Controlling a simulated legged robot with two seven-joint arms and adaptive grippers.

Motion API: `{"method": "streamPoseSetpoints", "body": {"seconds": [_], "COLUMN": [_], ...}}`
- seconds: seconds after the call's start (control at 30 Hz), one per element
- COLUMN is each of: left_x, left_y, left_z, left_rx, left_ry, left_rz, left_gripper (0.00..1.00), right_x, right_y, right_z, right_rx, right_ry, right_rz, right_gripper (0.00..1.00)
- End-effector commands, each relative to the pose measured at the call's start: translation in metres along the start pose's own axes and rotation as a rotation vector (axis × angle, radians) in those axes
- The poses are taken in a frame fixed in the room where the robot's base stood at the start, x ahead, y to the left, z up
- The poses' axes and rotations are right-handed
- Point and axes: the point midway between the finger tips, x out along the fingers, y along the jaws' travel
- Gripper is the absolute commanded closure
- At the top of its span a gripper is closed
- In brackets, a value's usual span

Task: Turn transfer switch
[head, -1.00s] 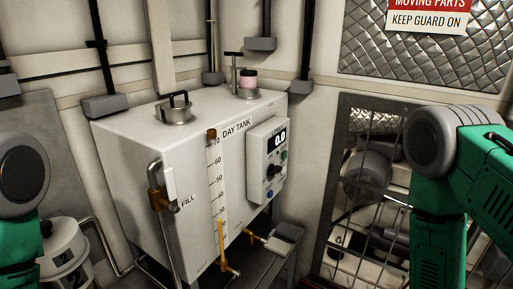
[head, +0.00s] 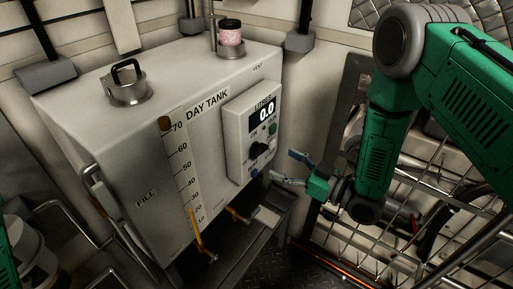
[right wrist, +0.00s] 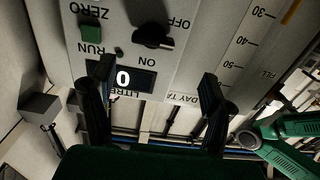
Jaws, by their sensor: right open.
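The transfer switch is a black rotary knob (head: 258,150) on the grey control box (head: 237,134) of the day tank. It also shows upside down in the right wrist view (right wrist: 152,37), beside ON and OFF lettering; I cannot tell its exact setting. My right gripper (head: 282,165) is open and empty, just right of the box and apart from the knob. In the right wrist view its two dark fingers (right wrist: 157,76) are spread, with the display (right wrist: 122,78) between them and the knob beyond their tips. My left gripper is not in view.
A mesh guard (head: 400,195) stands at right.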

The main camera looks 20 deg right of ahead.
Motion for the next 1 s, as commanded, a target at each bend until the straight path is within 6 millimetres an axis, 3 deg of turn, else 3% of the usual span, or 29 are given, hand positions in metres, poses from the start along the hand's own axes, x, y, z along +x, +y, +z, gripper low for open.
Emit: {"method": "streamPoseSetpoints", "body": {"seconds": [0.2,0.4,0.6,0.83,0.87,1.0], "left_x": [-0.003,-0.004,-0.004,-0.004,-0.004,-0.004], "left_y": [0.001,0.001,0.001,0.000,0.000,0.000], "left_z": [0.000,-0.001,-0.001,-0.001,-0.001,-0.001], "left_rx": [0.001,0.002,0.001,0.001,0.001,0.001], "left_ry": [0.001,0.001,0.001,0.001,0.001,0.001], "left_rz": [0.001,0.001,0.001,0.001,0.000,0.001], "left_gripper": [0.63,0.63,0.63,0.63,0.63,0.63], "right_x": [0.044,0.075,0.088,0.086,0.086,0.084], "right_y": [0.004,0.001,-0.002,0.001,0.001,0.003], "right_z": [0.001,0.000,0.000,0.001,0.001,0.001], "right_rx": [0.000,-0.001,-0.003,0.002,0.002,0.004], "right_ry": [0.003,0.000,-0.004,-0.001,-0.001,0.001], "right_rz": [0.000,0.000,0.002,0.003,0.003,0.002], "right_gripper": [0.29,0.29,0.29,0.29,0.33,0.80]}}
